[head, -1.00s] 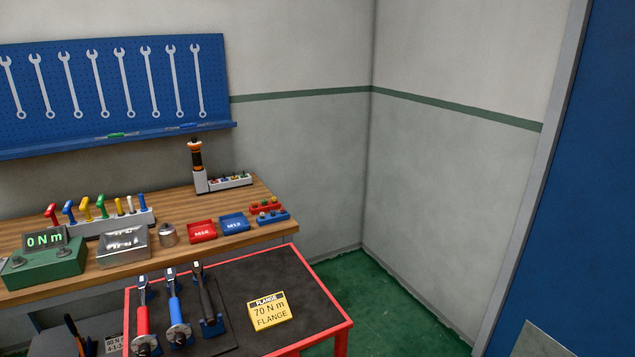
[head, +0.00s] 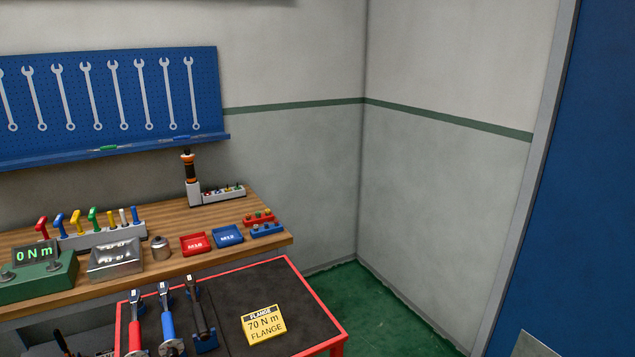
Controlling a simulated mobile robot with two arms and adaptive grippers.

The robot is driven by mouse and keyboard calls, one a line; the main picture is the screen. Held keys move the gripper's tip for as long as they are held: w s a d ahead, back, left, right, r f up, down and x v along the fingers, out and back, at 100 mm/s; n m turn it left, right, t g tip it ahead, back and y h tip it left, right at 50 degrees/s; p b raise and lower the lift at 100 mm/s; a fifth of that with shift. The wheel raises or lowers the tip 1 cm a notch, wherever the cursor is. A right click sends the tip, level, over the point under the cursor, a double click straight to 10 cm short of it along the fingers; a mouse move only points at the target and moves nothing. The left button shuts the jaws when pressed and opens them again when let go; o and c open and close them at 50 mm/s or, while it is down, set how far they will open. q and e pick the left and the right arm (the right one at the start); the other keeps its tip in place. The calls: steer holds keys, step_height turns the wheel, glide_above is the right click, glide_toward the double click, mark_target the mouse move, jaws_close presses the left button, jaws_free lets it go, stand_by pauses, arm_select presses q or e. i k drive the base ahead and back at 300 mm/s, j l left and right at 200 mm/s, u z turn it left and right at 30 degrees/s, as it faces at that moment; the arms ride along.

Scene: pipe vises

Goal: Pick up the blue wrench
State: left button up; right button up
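The blue wrench (head: 167,318), with a blue handle and a dark metal head, lies on the red-edged cart (head: 280,285). It sits between a red-handled wrench (head: 135,322) on its left and a black-handled wrench (head: 199,316) on its right. The lower end of its handle is close to the bottom edge of the head view. Neither of my grippers shows in this view.
Behind the cart stands a wooden workbench (head: 160,208) with a green 0 N m display box (head: 38,277), metal tray (head: 115,259), and red (head: 195,243) and blue bins (head: 228,234).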

mark_target(171, 340)
steer(key=u, duration=0.45)
steer(key=i+j+u, duration=0.2)
steer(key=j+u, duration=0.15)
steer(key=j, duration=0.15)
steer(key=i+j+u, duration=0.3)
steer(key=j, duration=0.2)
steer(key=i+j+u, duration=0.2)
steer(key=j+u, duration=0.15)
steer(key=i+j, duration=0.5)
steer(key=i+j+u, duration=0.1)
steer(key=i+j, duration=0.4)
steer(key=j, duration=0.25)
steer(key=z, duration=2.3)
steer(key=j+z, duration=0.25)
steer(key=z, duration=0.15)
steer(key=i+j+z, duration=0.1)
steer(key=j+z, duration=0.15)
steer(key=z, duration=0.2)
